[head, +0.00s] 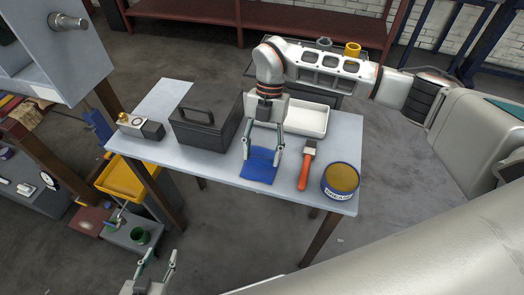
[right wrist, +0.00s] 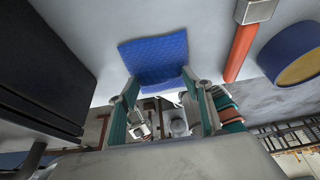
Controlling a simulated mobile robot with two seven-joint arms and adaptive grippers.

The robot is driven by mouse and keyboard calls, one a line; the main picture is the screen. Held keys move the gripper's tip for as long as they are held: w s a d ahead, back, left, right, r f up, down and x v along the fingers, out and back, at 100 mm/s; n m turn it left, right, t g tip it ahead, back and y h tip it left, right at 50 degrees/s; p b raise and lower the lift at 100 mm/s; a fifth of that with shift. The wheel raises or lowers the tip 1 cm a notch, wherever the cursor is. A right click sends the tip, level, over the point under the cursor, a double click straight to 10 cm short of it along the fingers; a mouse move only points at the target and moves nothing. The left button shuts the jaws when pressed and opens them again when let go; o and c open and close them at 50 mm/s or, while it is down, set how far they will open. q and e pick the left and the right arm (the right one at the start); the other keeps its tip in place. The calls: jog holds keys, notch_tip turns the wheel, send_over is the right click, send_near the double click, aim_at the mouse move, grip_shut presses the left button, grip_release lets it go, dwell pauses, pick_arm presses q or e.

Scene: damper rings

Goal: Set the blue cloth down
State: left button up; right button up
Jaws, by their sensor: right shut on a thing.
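The blue cloth (head: 259,171) is a small flat textured piece near the front edge of the grey table (head: 220,174). My right gripper (head: 262,158) comes down over it and is shut on it, with a finger at each side. In the right wrist view the cloth (right wrist: 154,58) spans between the two fingertips (right wrist: 158,82). I cannot tell whether its underside touches the table top. My left gripper (head: 162,256) is open and empty, low at the bottom of the head view, away from the table.
A black toolbox (head: 203,122) stands left of the cloth and a white tray (head: 306,120) behind it. A metal block (head: 142,127) is at the far left. Bare table lies left of the cloth.

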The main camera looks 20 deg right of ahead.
jog(key=shift+f, duration=0.1)
jog(key=o, duration=1.1)
jog(key=shift+c, duration=0.2)
jog(key=v, duration=1.2)
jog(key=shift+f, duration=0.1)
grip_shut()
